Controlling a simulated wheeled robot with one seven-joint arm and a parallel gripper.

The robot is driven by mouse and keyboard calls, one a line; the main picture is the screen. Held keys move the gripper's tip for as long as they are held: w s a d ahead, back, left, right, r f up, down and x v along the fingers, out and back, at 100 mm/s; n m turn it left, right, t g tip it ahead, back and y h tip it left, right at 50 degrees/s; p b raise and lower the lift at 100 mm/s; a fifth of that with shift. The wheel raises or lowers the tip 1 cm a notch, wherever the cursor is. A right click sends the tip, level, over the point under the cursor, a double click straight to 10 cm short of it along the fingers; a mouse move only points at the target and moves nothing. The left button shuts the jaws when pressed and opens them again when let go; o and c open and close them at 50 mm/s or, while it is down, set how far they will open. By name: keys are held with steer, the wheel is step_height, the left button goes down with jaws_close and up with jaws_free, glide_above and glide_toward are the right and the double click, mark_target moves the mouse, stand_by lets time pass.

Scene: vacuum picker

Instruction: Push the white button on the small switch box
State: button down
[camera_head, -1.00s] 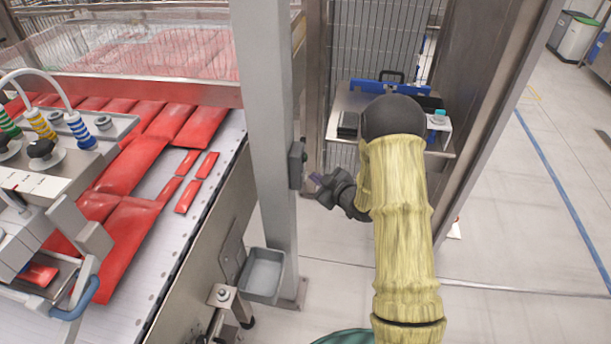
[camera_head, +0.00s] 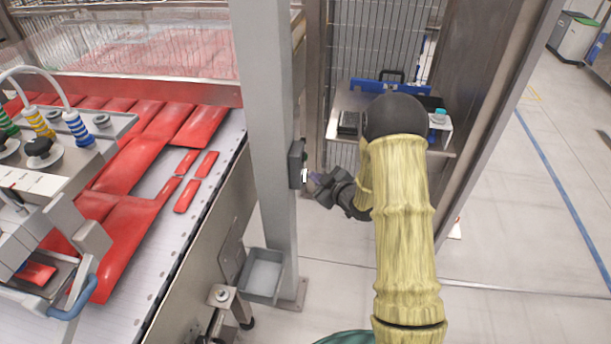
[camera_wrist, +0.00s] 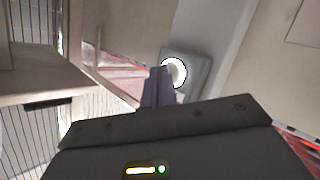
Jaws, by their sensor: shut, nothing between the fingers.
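The small dark switch box (camera_head: 296,165) is mounted on the side of the grey upright post. Its white button (camera_head: 304,176) shows as a small bright spot on the box's right face. In the wrist view the button (camera_wrist: 176,72) is a bright round disc on the grey box (camera_wrist: 197,64). My gripper (camera_head: 314,183) is shut and empty, just right of the box and close to the button's height. In the wrist view its purple fingers (camera_wrist: 158,84) overlap the button's left edge; I cannot tell whether they touch it.
The grey post (camera_head: 265,120) stands beside a conveyor (camera_head: 215,195) carrying red packs. A grey bin (camera_head: 264,274) hangs low by the post. A small metal table (camera_head: 340,125) with dark and blue items stands behind my arm. Open floor lies to the right.

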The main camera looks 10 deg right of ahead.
steer(key=s+d, duration=0.2)
steer(key=d, duration=0.3)
steer(key=shift+d, duration=0.4)
steer(key=shift+w, duration=0.1)
stand_by(0.3)
steer(key=s+d+r+m+g+h, duration=0.1)
steer(key=s+r+m+g+h, duration=0.3)
steer(key=s+r+m+h, duration=0.3)
steer(key=s+a+r+m+g, duration=0.1)
steer(key=s+m+g, duration=0.1)
steer(key=s, duration=0.8)
steer(key=s+a+r+m+g, duration=0.1)
steer(key=s+g, duration=0.3)
steer(key=s, duration=0.7)
steer(key=shift+a+r+m, duration=0.25)
steer(key=shift+a+m, duration=0.45)
steer(key=shift+a, duration=0.05)
steer(key=shift+a, duration=0.1)
